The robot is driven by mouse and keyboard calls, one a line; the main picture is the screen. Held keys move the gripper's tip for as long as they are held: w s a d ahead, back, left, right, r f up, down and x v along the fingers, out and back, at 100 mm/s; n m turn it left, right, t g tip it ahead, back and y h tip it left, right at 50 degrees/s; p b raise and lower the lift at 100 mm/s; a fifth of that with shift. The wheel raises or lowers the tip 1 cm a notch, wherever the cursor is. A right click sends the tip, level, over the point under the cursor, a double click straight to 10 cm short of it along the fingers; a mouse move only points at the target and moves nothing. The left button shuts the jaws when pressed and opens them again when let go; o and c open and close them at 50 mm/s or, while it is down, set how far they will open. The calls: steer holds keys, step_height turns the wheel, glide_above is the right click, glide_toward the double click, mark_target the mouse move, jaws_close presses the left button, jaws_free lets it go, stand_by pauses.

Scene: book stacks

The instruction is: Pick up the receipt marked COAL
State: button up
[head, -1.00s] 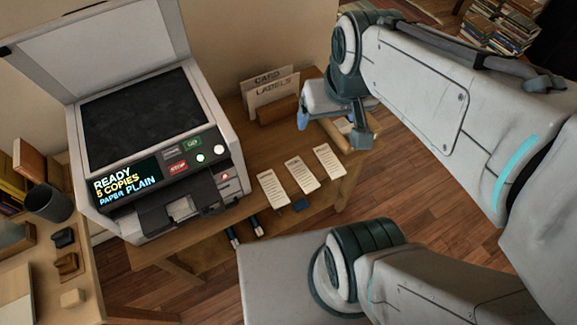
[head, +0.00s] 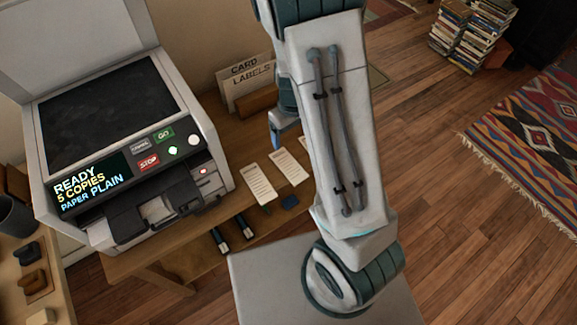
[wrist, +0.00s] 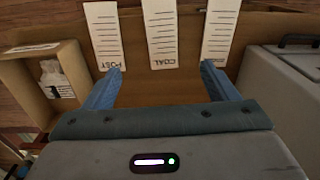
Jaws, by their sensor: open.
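The receipt marked COAL (wrist: 160,32) is the middle of three white slips lying on the wooden table. It also shows in the head view (head: 289,167), close to my arm. In the wrist view a slip marked POST (wrist: 104,35) lies to its left and a third slip (wrist: 219,35) to its right, its heading hidden by a finger. My gripper (wrist: 160,70) is open and empty, with its blue fingers spread either side of the COAL slip's lower end.
A copier (head: 120,150) stands on the table left of the slips. A holder with CARD and LABELS dividers (head: 248,85) stands at the back. In the wrist view a wooden box (wrist: 25,90) is at left and the grey copier body (wrist: 285,85) at right.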

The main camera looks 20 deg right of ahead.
steer(key=b, duration=0.1)
glide_above(289, 166)
steer(key=f, duration=0.9)
steer(key=shift+d, duration=0.4)
steer(key=shift+a+f, duration=0.2)
steer(key=shift+f, duration=1.2)
steer(key=shift+a+f, duration=0.15)
steer(key=shift+f, duration=1.2)
steer(key=c, duration=1.1)
